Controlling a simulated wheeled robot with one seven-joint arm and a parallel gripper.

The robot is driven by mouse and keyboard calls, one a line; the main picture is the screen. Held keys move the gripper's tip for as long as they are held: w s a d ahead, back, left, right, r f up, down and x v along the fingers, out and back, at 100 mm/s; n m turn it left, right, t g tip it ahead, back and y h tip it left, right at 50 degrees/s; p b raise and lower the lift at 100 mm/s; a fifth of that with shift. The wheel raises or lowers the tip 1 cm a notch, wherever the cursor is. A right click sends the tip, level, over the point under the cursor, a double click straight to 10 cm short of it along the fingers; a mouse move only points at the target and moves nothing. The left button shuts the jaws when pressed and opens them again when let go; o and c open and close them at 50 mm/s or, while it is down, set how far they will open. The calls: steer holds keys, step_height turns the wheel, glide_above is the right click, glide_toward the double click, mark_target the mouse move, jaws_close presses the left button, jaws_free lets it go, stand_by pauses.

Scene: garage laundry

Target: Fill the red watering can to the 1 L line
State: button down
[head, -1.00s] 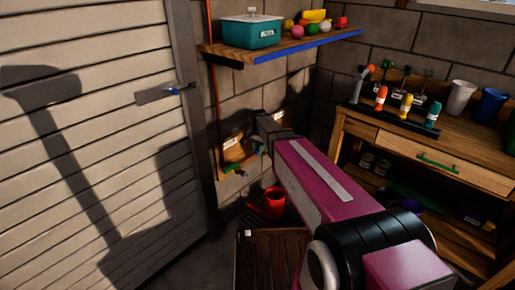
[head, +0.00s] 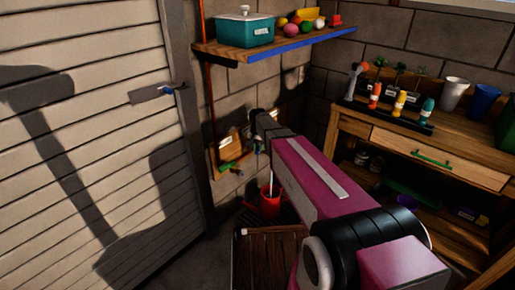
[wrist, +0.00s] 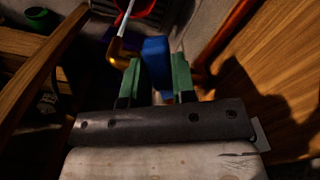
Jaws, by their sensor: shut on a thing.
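The red watering can (head: 270,205) stands low by the wall, under the wall taps. In the wrist view its red body (wrist: 152,8) shows only in part at the top edge. A thin pale stream (wrist: 125,20) runs from a brass tap spout (wrist: 120,52) toward the can; it also shows in the head view (head: 271,178). My gripper (wrist: 157,60) has its green fingers shut on the tap's blue handle (wrist: 157,78). The 1 L line and the water level cannot be made out.
A wooden board (head: 232,160) with labels is on the wall beside my arm. A shelf (head: 290,44) with a teal box (head: 244,30) hangs above. A workbench (head: 440,155) stands at the right, a slatted door (head: 90,150) at the left.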

steer(key=c, duration=0.9)
jaws_free()
steer(key=shift+r, duration=0.1)
step_height(320, 180, up, 11)
steer(key=shift+f, duration=0.2)
